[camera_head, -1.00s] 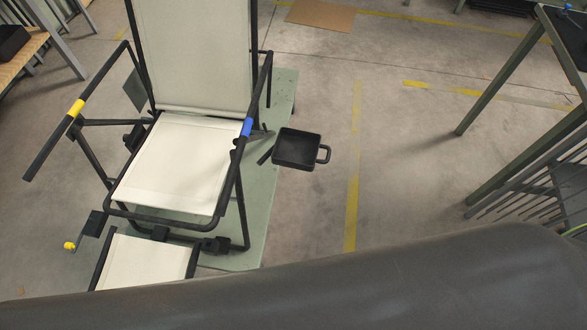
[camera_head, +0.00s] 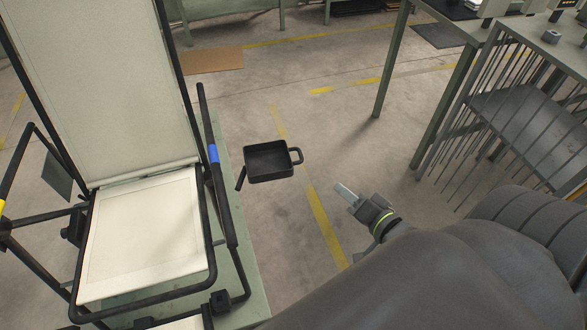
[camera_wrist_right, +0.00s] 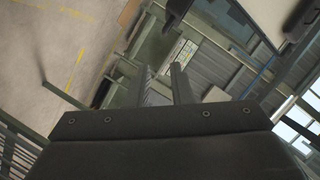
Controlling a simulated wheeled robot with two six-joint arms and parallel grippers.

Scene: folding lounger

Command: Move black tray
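The black tray (camera_head: 268,162) is a shallow, square dish with a loop handle on its right side. It sits beside the lounger's right armrest (camera_head: 216,165), level, with a short black bar at its lower left. My right gripper (camera_head: 343,189) is to the right of and below the tray in the head view, apart from it. In the right wrist view its two fingers (camera_wrist_right: 163,75) stand apart with nothing between them. A dark shape at the top of that view cannot be identified surely. My left gripper is not in view.
The folding lounger (camera_head: 140,235) with cream fabric and black frame stands on a green platform (camera_head: 236,265) at left. A green table and wire rack (camera_head: 510,110) stand at right. The floor between is clear, with a yellow line (camera_head: 322,215).

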